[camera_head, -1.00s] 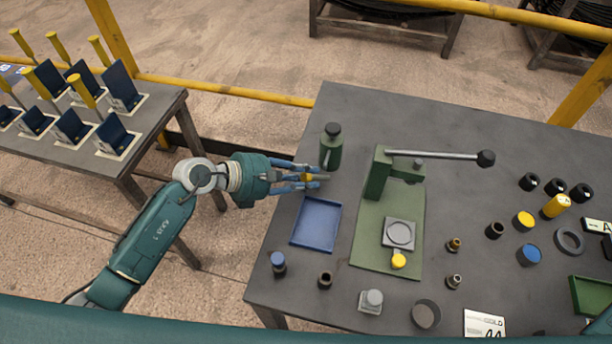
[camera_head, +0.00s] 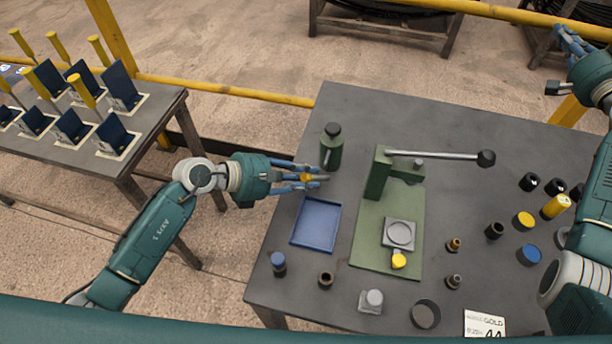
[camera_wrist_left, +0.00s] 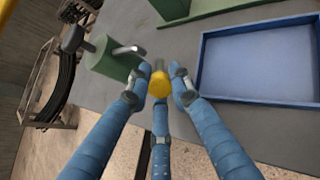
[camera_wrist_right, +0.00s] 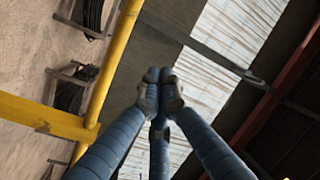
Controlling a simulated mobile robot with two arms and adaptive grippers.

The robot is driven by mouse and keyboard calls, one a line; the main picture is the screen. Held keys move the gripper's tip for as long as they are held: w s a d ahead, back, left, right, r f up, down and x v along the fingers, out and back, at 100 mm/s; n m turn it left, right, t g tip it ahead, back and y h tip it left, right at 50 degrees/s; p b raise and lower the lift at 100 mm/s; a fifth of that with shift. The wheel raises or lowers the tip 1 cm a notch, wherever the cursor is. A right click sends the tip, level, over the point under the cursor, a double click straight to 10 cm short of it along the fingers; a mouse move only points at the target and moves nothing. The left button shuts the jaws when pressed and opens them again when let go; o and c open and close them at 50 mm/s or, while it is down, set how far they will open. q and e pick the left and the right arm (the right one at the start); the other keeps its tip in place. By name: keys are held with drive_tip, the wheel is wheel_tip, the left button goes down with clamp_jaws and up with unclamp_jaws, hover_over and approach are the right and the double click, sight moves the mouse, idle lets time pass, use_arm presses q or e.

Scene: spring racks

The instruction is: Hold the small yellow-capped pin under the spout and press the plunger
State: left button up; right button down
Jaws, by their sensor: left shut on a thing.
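My left gripper (camera_head: 300,182) is shut on the small yellow-capped pin (camera_head: 307,177), which lies roughly level, its grey end pointing right. The yellow cap (camera_wrist_left: 160,88) shows between the blue fingers in the left wrist view. The green dispenser bottle (camera_head: 331,151) stands upright just behind the pin at the table's left edge, with a dark plunger knob (camera_head: 333,129) on top. In the left wrist view, its metal spout (camera_wrist_left: 131,50) ends close to the pin's grey end; I cannot tell if it is exactly above. My right gripper (camera_head: 572,45) is raised at the upper right, fingertips together (camera_wrist_right: 160,92), empty.
A blue tray (camera_head: 317,225) lies in front of the left gripper. The green lever press (camera_head: 378,175), with its long handle (camera_head: 435,155), stands right of the bottle. Several small caps and bushings cover the table's right and front. A yellow rail (camera_head: 225,91) runs behind.

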drive_tip(key=w+a+r+n+g+y, duration=0.1)
drive_tip(key=a+n+g+y, duration=0.35)
drive_tip(key=a, duration=1.25)
drive_tip(key=w+a+r+n+g+y, duration=0.1)
drive_tip(key=a+n+g+y, duration=0.3)
drive_tip(key=a, duration=1.2)
drive_tip(key=s+a+f+n+g+h, duration=0.1)
drive_tip(key=s+a+f+n+g, duration=0.15)
drive_tip(key=a, duration=0.45)
drive_tip(key=s+a+f+n+g, duration=0.2)
drive_tip(key=s+a+f+n, duration=0.15)
drive_tip(key=a, duration=0.35)
drive_tip(key=shift+s+a+f+n+g+h, duration=0.4)
drive_tip(key=shift+s+f+h, duration=0.4)
drive_tip(key=shift+s+f, duration=1)
drive_tip(key=shift+s+a+f+n+g+h, duration=0.15)
drive_tip(key=shift+s+a+f+g+h, duration=0.55)
drive_tip(key=shift+f, duration=1.75)
drive_tip(key=shift+s+a+f+n+g+h, duration=0.25)
drive_tip(key=shift+s+f+h, duration=0.6)
drive_tip(key=shift+s+f, duration=1.1)
drive_tip(key=shift+w+f, duration=0.25)
drive_tip(key=shift+f, duration=0.1)
